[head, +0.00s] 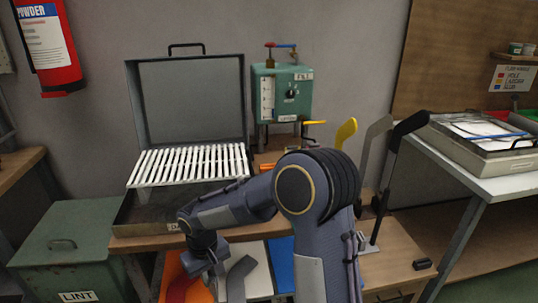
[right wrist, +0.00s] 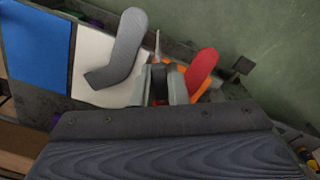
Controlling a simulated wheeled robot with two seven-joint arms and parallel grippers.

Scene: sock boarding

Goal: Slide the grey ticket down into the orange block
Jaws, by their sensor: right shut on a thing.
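My right gripper (right wrist: 161,88) is shut on a thin, pale grey piece seen nearly edge-on, the grey ticket (right wrist: 157,45), which sticks out beyond the fingers. In the head view my right gripper (head: 207,272) hangs low over the coloured boards, and the ticket cannot be made out there. Orange shows behind and beside the fingers in the right wrist view, but I cannot tell block from board there. In the head view a small orange thing (head: 267,166), perhaps the orange block, shows behind my arm, mostly hidden. My left gripper is not in view.
A grey sock shape (right wrist: 122,45) lies on the white board (right wrist: 95,62), beside a blue board (right wrist: 38,45). A red sock shape (right wrist: 202,70) lies on the other side. An open metal case (head: 122,215) with white slats and a green machine (head: 282,92) stand behind.

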